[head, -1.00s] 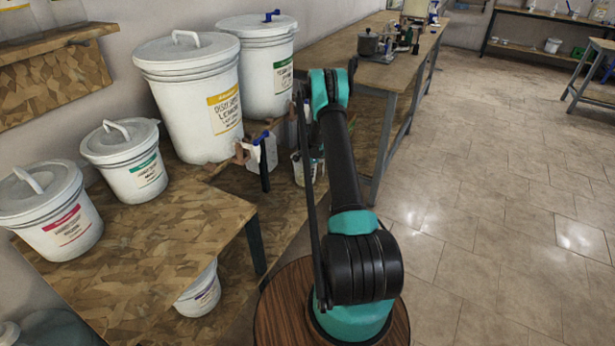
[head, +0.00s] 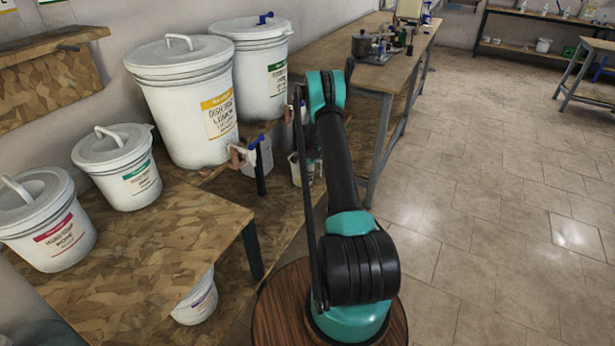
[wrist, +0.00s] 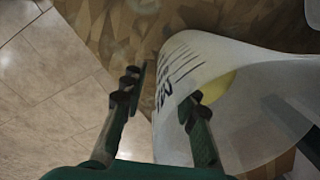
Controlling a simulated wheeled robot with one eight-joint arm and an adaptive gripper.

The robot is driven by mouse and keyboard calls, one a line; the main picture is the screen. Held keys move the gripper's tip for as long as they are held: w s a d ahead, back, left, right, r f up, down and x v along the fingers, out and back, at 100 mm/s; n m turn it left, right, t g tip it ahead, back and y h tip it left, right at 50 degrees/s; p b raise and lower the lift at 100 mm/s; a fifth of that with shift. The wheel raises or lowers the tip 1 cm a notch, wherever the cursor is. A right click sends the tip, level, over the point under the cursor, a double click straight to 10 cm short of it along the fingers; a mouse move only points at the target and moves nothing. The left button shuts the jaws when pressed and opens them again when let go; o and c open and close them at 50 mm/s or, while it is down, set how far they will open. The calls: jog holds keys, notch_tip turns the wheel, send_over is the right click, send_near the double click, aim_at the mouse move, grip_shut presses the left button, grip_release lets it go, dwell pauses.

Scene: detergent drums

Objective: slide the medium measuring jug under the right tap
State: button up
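In the wrist view a translucent white measuring jug (wrist: 185,62) with dark scale marks appears tilted and close by. My gripper (wrist: 163,88) is open. Its right finger overlaps the jug's wall and its left finger is over the bench and floor. I cannot tell whether it touches the jug. In the head view one pale jug (head: 264,160) is below the yellow-label drum's tap (head: 240,154). Another pale container (head: 296,171) is further right, partly behind my arm. My arm hides the gripper and most of the right tap area there. I cannot tell which jug is medium.
A yellow-label drum (head: 185,110) and a green-label drum (head: 262,80) stand behind the taps. Two smaller tubs (head: 120,172) (head: 50,225) stand on the chipboard bench (head: 150,250). A wooden table (head: 350,85) is behind. The tiled floor at right is clear.

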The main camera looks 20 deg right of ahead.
jog(key=shift+r, duration=0.1)
notch_tip(320, 180, up, 12)
jog(key=shift+s, duration=0.45)
dwell(0.3)
jog(key=s+a+r+n+t, duration=0.1)
jog(key=s+a+r+n, duration=0.3)
jog(key=s+r, duration=0.55)
jog(key=s+a+r+n+t, duration=0.1)
jog(key=s+a+r+n, duration=0.3)
jog(key=s+r, duration=0.55)
jog(key=s+a+n, duration=0.2)
jog(key=s+n, duration=0.2)
jog(key=s, duration=0.9)
jog(key=s+a+f+n+t, duration=0.1)
jog(key=s+n, duration=0.3)
jog(key=s, duration=1)
jog(key=shift+a+n, duration=0.4)
jog(key=shift+a, duration=0.35)
jog(key=shift+o, duration=0.2)
jog(key=shift+f, duration=0.1)
